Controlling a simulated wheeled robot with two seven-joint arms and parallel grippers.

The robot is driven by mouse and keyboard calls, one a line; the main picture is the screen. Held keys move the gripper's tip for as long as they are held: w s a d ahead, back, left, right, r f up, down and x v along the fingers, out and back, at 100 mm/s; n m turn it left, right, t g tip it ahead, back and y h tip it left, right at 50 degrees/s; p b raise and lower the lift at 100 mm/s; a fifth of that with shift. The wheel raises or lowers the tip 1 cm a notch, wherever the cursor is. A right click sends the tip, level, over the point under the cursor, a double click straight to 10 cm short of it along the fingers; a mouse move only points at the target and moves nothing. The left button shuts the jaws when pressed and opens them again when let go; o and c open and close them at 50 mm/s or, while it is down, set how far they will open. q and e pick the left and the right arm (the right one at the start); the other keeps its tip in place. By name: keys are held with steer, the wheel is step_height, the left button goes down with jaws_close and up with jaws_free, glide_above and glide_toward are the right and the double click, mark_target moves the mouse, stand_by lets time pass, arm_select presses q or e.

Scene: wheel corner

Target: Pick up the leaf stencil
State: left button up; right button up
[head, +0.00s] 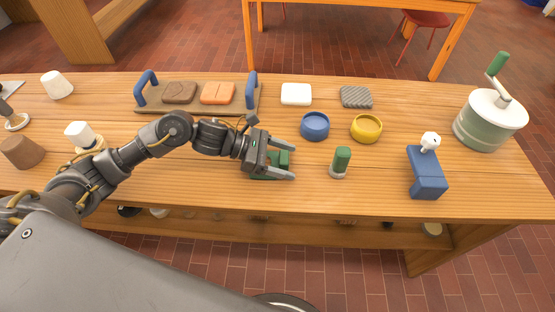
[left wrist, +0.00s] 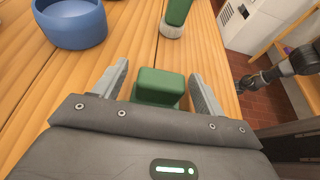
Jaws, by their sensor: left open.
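A green block-shaped piece (head: 284,160) lies on the bench under my left gripper (head: 292,162). It is the likely leaf stencil, though no leaf shape shows. In the left wrist view, the green piece (left wrist: 160,86) sits between the two fingers, with a gap on each side. My left gripper, also in the left wrist view (left wrist: 160,88), is open and holds nothing. The gripper hides part of the piece in the head view. A dark arm, likely my right one, shows at the right edge of the left wrist view; its gripper cannot be made out.
A green-handled stamp (head: 341,162) stands to the right of the gripper. A blue bowl (head: 315,127) and a yellow bowl (head: 366,128) sit behind. A blue tool (head: 427,175) stands further right. A tray (head: 200,110) with two tiles lies behind my left arm.

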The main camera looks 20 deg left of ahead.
arm_select(q)
steer(key=shift+c, duration=0.4)
steer(key=c, duration=1)
